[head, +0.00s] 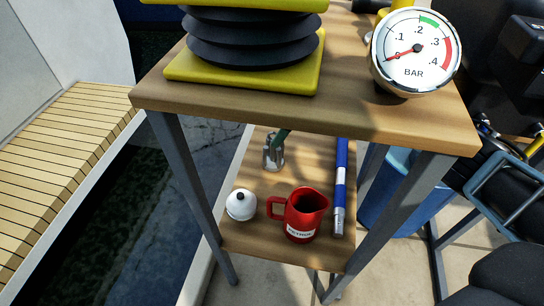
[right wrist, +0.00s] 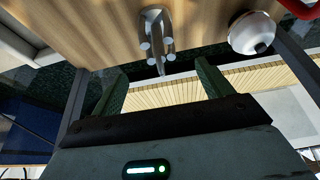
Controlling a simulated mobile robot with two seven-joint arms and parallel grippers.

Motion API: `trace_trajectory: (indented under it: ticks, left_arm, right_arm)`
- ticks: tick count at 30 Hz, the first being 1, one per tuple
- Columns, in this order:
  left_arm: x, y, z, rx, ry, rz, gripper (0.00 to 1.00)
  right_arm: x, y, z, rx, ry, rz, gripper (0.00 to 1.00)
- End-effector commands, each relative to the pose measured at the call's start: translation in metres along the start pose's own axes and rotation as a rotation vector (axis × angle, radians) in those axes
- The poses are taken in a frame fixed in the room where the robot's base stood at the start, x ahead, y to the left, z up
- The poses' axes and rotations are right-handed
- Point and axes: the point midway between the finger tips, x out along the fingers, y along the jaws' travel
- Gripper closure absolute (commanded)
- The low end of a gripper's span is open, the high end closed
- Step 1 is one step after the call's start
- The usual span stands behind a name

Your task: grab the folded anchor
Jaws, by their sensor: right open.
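The folded anchor (head: 273,155), grey metal with a shank and folded flukes, stands on the lower wooden shelf in the head view. It also shows in the right wrist view (right wrist: 157,38), ahead of my right gripper (right wrist: 161,80). That gripper is open, its two green fingers apart with nothing between them. In the head view only a green finger part (head: 284,134) shows beside the anchor's top; the upper table top hides the rest. I cannot tell if it touches the anchor. My left gripper is not in view.
On the shelf (head: 247,240) are a white lidded pot (head: 240,205), a red jug (head: 303,214) and a blue tube (head: 340,185). Above, the table top (head: 340,105) carries a yellow-black bellows pump (head: 250,45) and a pressure gauge (head: 416,50). Grey legs (head: 180,160) frame the shelf.

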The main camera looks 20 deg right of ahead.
Motion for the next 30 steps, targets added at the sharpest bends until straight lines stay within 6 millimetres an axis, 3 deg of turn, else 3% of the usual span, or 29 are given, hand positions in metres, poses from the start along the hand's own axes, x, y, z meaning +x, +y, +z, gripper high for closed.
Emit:
trace_trajectory:
  ticks: [3,11,22,30]
  left_arm:
    - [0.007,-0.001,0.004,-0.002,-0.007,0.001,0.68]
    - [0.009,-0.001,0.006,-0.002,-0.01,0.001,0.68]
    - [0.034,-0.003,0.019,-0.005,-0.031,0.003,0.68]
    - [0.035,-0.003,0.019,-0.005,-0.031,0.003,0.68]
  right_arm:
    - [0.016,0.0,0.001,0.0,-0.001,-0.002,0.21]
    - [0.02,0.0,0.0,-0.001,-0.001,-0.001,0.21]
    - [0.064,0.0,-0.003,0.0,-0.002,-0.001,0.21]
    - [0.068,0.0,-0.004,0.0,0.0,0.0,0.21]
